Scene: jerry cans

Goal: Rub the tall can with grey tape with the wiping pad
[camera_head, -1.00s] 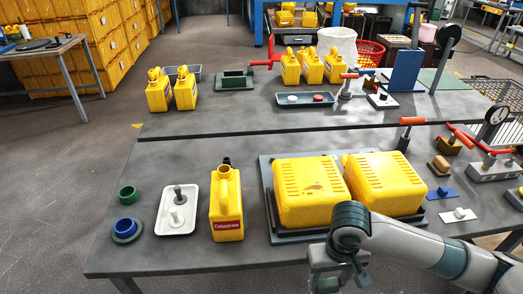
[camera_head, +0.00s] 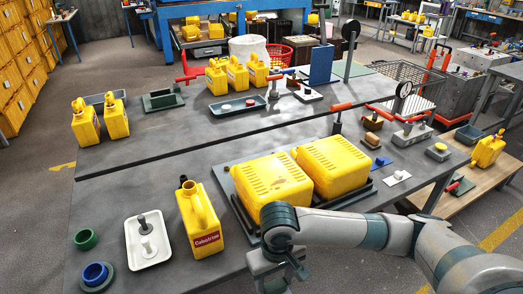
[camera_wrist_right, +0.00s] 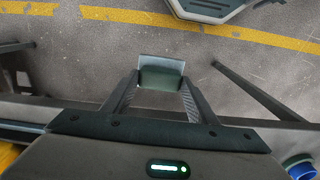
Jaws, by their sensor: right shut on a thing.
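My right gripper (camera_head: 274,272) hangs at the front edge of the bench, before the two big yellow cans. In the right wrist view its fingers are shut on a small dark green pad with a pale grey edge (camera_wrist_right: 162,76), above the floor. I cannot tell for sure that it is the wiping pad. Yellow cans stand upright: one with a red label (camera_head: 201,222) at the front, two at the back left (camera_head: 85,124) (camera_head: 115,117), several at the back, and one on a side table (camera_head: 488,150). I cannot make out grey tape on any. My left gripper is not in view.
Two big yellow cans (camera_head: 270,185) (camera_head: 333,163) lie in a dark tray, close to my right arm. A white tray (camera_head: 133,262) with grey and white pieces, a green ring (camera_head: 85,239) and a blue cup (camera_head: 96,273) stand front left. Handled blocks line the right side.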

